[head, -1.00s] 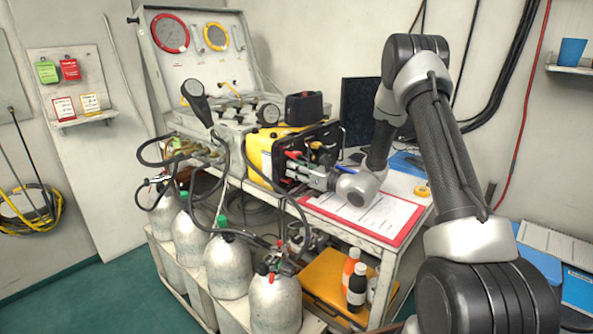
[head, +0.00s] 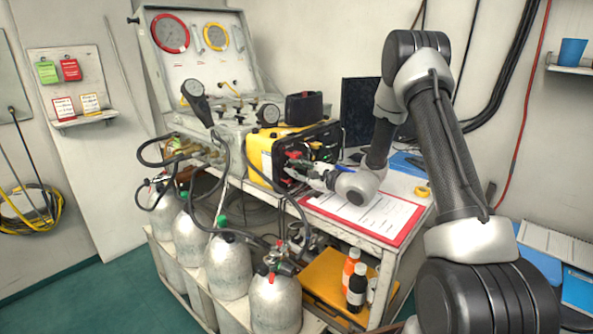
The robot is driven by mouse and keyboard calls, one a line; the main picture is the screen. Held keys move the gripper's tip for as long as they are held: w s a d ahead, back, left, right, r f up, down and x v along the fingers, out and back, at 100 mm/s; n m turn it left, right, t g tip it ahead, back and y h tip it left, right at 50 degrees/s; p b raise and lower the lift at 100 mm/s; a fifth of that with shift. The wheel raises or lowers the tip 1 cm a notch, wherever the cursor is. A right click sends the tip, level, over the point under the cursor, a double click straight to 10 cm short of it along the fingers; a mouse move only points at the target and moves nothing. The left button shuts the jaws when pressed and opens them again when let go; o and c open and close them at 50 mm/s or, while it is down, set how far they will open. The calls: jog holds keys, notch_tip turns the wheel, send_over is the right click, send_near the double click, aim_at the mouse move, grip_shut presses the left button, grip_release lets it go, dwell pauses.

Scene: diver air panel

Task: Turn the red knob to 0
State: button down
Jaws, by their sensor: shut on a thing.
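The yellow air panel box (head: 260,152) stands on the cart, and its dark front faces right. A red knob (head: 293,155) shows on that front, small and partly covered by my gripper. My gripper (head: 293,166) reaches in from the right, with its fingers against the panel front at the knob. It is shut on the red knob, though the fingertips are small and the contact is partly hidden. The knob's pointer and scale marks are too small to read.
A red-edged clipboard (head: 362,216) lies on the cart top below my wrist. A black monitor (head: 360,112) stands behind. Hoses (head: 222,165) hang left of the box, above grey cylinders (head: 228,266). Bottles (head: 357,287) stand on the lower shelf.

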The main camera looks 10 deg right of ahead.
jog(key=shift+n, duration=1.1)
jog(key=c, duration=1.3)
grip_release()
